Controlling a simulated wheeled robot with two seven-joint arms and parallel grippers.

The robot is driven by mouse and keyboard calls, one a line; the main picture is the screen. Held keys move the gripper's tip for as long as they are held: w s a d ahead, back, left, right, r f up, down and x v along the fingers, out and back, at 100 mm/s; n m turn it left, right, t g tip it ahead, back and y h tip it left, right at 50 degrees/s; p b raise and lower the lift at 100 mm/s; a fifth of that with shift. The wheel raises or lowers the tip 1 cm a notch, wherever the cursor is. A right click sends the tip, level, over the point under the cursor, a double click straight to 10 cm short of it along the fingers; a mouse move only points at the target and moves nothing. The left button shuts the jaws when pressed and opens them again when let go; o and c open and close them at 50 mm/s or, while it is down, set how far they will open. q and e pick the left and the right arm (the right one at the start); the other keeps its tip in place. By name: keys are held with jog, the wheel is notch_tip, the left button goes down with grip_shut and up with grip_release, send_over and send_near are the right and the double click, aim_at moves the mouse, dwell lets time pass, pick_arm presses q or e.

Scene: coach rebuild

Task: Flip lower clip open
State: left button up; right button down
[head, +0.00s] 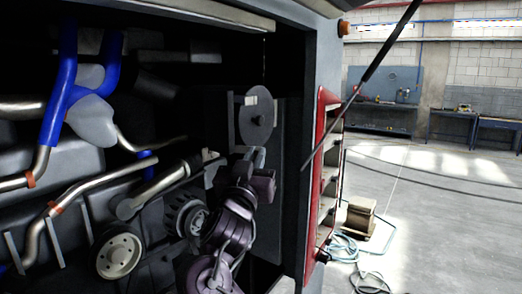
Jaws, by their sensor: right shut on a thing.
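A dark grey round cover (257,122) stands upright inside the open engine bay, right of the middle of the bay. A pale clip (250,101) sits near its upper part. My right gripper (257,153) reaches up from below to the bottom edge of the cover. Its fingers are shut on what looks like the lower clip, a small pale piece (240,149) partly hidden beside the fingers. I cannot tell how far that clip is turned. My left gripper is not in view.
Metal pipes (75,185), a blue hose (66,90) and pulleys (118,254) fill the bay on the left. A red-edged panel (322,170) and a dark strut (362,82) stand at the right. A wooden crate (358,217) and hoses (342,247) lie on the floor beyond.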

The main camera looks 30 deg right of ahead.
jog(key=shift+w+a+r+m+g+h, duration=0.15)
jog(key=shift+a+m+g+h, duration=0.65)
jog(key=shift+g, duration=0.85)
jog(key=shift+w+a+f+m+g+h, duration=0.1)
jog(key=shift+a+m+g+h, duration=0.25)
jog(key=shift+m+g+h, duration=1.05)
jog(key=shift+w+a+r+m+g+h, duration=0.15)
jog(key=shift+a+m+g+h, duration=0.45)
jog(key=shift+g, duration=1.35)
jog(key=c, duration=1.5)
grip_release()
jog(key=shift+m, duration=0.3)
jog(key=shift+f, duration=0.15)
